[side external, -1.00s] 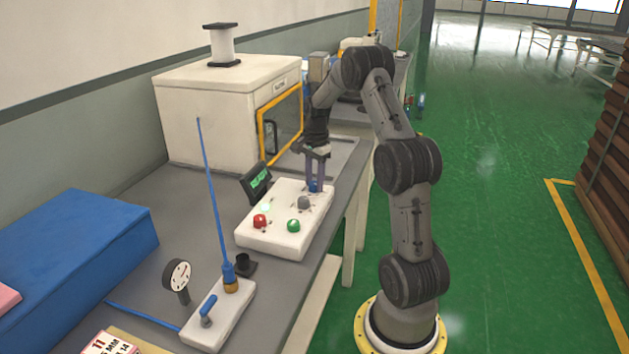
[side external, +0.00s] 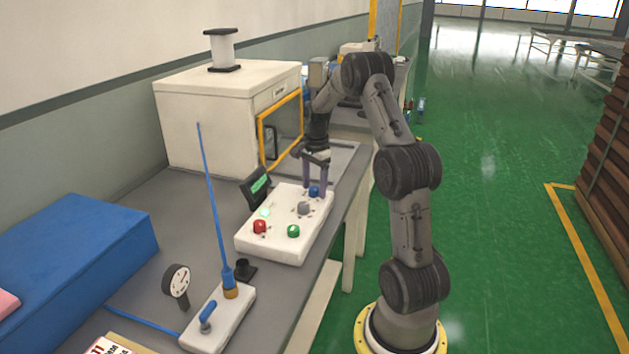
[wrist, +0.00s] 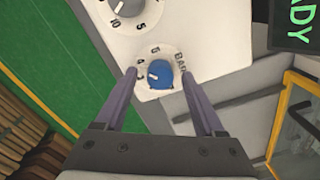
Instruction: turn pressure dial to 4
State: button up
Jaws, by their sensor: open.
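The blue pressure dial (wrist: 160,75) is on the white control box, on a round scale with numbers and BAR around it. Its white mark points left, toward the 3 and 4; I cannot tell exactly which. It also shows in the side view (side external: 314,191) at the box's far right corner. My gripper (wrist: 160,78) is open, one finger on each side of the dial with gaps between. In the side view my gripper (side external: 314,188) points down over the dial. The control box (side external: 262,243) lies on the grey bench.
A grey dial (wrist: 122,8) sits beside the blue one. Red (side external: 260,227) and green (side external: 293,231) buttons are on the box. A small dark display (side external: 256,187) stands behind it. A white cabinet (side external: 215,125) is at the back. A pump with gauge (side external: 176,281) stands in front.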

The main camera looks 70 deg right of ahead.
aim_at(316, 189)
notch_tip(316, 189, up, 14)
jog(key=shift+s+a, duration=0.15)
jog(key=shift+s, duration=0.1)
jog(key=shift+f, duration=0.1)
dwell(0.5)
jog(key=w+a+r+n+t+h, duration=0.1)
jog(key=w+a+r+n, duration=0.1)
jog(key=a+r, duration=0.45)
jog(key=w+a+r+n+t, duration=0.1)
jog(key=w+a+r+n, duration=0.15)
jog(key=a, duration=0.65)
jog(key=s+a+r+n+t, duration=0.1)
jog(key=s+a+r+n, duration=0.2)
jog(key=a, duration=0.6)
jog(key=s+a+f+n+t, duration=0.2)
jog(key=s+a+n, duration=0.55)
jog(key=a, duration=0.25)
jog(key=s+a+f+n+y, duration=0.1)
jog(key=s+a+f+n, duration=0.1)
jog(key=s+f+n, duration=0.5)
jog(key=shift+f+n, duration=0.6)
jog(key=shift+f, duration=0.15)
